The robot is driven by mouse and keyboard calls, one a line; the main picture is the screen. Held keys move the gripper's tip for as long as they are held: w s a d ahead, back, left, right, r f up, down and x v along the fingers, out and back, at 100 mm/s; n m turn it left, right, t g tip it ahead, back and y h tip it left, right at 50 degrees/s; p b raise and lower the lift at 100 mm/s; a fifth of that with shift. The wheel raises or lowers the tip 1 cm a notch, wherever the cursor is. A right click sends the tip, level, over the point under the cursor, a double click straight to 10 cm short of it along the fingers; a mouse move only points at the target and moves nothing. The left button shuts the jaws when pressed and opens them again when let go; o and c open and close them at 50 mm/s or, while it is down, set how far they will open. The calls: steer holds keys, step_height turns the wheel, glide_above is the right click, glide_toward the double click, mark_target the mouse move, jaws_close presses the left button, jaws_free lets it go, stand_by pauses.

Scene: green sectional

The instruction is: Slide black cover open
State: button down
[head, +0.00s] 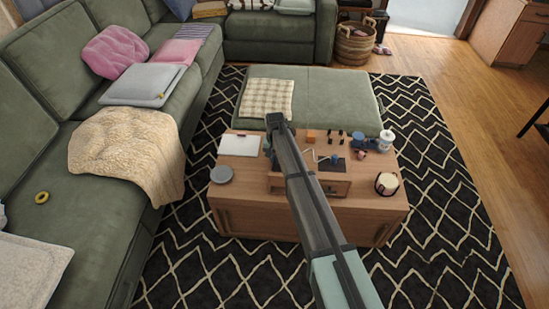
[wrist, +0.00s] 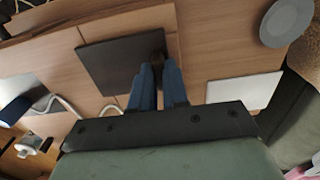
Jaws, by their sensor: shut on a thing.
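The black cover (wrist: 108,66) is a flat dark square panel lying in the wooden top in the wrist view. In the head view my arm hides most or all of it. My gripper (wrist: 157,72) has blue fingers, which reach the cover's right edge in the wrist view. They are closed on a small dark brown piece at that edge, probably the cover's handle; the exact contact is partly hidden. In the head view my gripper (head: 268,147) is low over the wooden unit (head: 335,187) on the coffee table, mostly behind my arm.
The coffee table (head: 235,205) carries a grey disc (head: 221,174), a white clipboard (head: 239,144), an orange block (head: 311,136), a white canister (head: 386,139) and a round item (head: 386,184). A dark panel with a blue item (head: 334,159) lies right of my arm. A green ottoman (head: 335,95) stands behind.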

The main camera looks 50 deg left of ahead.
steer(key=w+d, duration=0.6)
steer(key=shift+w+d, duration=0.1)
steer(key=shift+w, duration=0.05)
steer(key=c, duration=1.1)
jaws_free()
step_height(320, 180, up, 14)
steer(key=shift+f, duration=0.1)
